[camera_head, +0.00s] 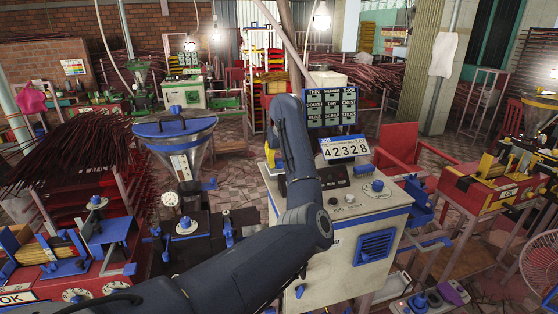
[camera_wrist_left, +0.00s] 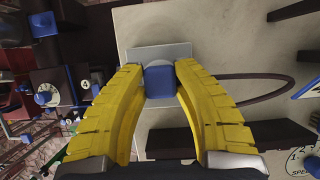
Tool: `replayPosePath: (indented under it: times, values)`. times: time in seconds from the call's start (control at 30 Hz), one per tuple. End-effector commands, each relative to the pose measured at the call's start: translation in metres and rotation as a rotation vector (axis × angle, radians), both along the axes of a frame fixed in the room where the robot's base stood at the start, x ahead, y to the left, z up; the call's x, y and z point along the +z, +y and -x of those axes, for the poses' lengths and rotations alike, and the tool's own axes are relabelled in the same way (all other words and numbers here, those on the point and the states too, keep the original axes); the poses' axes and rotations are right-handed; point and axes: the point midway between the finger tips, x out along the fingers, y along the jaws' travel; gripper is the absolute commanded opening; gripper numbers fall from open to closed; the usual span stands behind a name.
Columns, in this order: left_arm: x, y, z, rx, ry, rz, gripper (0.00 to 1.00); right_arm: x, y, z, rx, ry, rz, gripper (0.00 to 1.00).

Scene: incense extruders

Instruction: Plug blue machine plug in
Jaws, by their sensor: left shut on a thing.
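The blue plug (camera_wrist_left: 160,82) is between the yellow fingers of my left gripper (camera_wrist_left: 159,68) in the left wrist view. My left gripper is shut on it. The plug is in front of a grey square plate (camera_wrist_left: 155,52) on the pale cabinet side; I cannot tell whether it is seated in it. The plug is hidden there. My right gripper is not in view.
A dark cable (camera_wrist_left: 275,78) curves along the cabinet in the left wrist view. A hopper machine (camera_head: 182,140) stands left of my arm, and a red and yellow machine (camera_head: 490,185) stands at right.

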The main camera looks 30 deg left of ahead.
Motion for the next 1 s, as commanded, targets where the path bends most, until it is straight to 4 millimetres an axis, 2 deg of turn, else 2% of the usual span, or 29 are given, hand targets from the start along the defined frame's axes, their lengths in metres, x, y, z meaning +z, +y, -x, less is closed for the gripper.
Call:
replayPosePath:
  times: [0.07,0.1,0.3,0.53,0.67,1.0]
  values:
    - [-0.002,0.0,0.0,0.0,0.0,0.0,0.04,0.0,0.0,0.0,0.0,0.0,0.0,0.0]
    - [-0.002,0.0,0.0,0.0,0.0,0.0,0.34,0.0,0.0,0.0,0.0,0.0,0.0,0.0]
    - [-0.001,0.0,0.0,0.0,0.0,0.0,0.55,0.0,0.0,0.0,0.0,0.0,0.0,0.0]
    - [-0.001,0.0,0.0,0.0,0.0,0.0,0.55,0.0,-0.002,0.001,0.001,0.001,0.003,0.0]
    - [0.006,-0.002,0.001,-0.002,-0.002,0.0,0.55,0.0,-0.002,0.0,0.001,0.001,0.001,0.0]
    - [0.057,-0.019,0.015,-0.001,-0.004,0.001,0.55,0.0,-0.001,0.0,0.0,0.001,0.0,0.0]
